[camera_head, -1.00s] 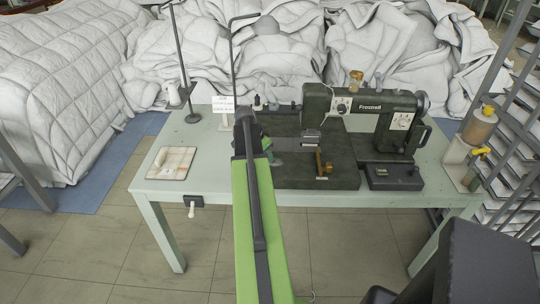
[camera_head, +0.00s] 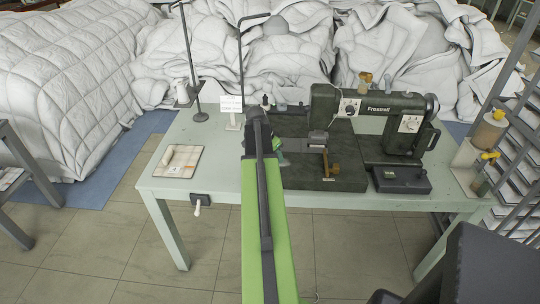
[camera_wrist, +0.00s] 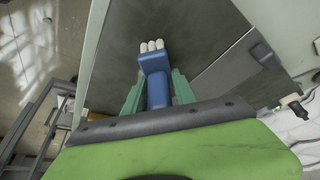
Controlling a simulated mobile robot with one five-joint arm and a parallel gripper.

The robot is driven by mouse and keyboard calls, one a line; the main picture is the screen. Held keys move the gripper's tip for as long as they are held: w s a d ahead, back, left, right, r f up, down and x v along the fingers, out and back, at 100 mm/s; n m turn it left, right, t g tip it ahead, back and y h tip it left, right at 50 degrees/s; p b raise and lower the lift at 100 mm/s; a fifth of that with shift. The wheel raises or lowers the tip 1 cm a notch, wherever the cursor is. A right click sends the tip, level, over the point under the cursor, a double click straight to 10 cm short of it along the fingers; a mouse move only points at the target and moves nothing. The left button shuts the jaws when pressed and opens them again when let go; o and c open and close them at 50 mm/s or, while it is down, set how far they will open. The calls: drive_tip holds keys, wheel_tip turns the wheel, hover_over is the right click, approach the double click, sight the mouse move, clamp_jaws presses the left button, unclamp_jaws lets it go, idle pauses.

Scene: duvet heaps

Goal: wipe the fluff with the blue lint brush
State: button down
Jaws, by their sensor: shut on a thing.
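The blue lint brush (camera_wrist: 155,78) is in my gripper in the wrist view, between two green fingers. Its wider blue head points away from me, and several rounded white tips show at its far end. I cannot tell whether these are part of the brush or fluff. My gripper (camera_wrist: 157,92) is shut on the brush, above the dark bed of the sewing machine (camera_wrist: 195,45). In the head view my arm hides most of the gripper, and a bit of green finger (camera_head: 283,160) shows beside it. I cannot make out separate fluff on the machine bed.
The dark sewing machine (camera_head: 376,107) stands on the pale green table (camera_head: 215,150), right of my arm. A tray (camera_head: 178,162), a thread stand (camera_head: 200,117) and a small sign (camera_head: 231,104) are on the left. Duvet heaps (camera_head: 65,75) lie behind; a rack (camera_head: 510,150) stands right.

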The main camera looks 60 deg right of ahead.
drive_tip(key=shift+s+d+f, duration=0.1)
drive_tip(key=shift+s+d, duration=0.3)
drive_tip(key=shift+s, duration=0.45)
drive_tip(key=shift+s+d, duration=0.35)
drive_tip(key=shift+s, duration=0.45)
drive_tip(key=shift+s+d, duration=0.45)
drive_tip(key=shift+s, duration=0.35)
drive_tip(key=shift+s+d, duration=0.45)
drive_tip(key=shift+s, duration=0.3)
wheel_tip(320, 180, up, 6)
drive_tip(key=p, duration=0.6)
wheel_tip(320, 180, up, 3)
drive_tip(key=p, duration=0.3)
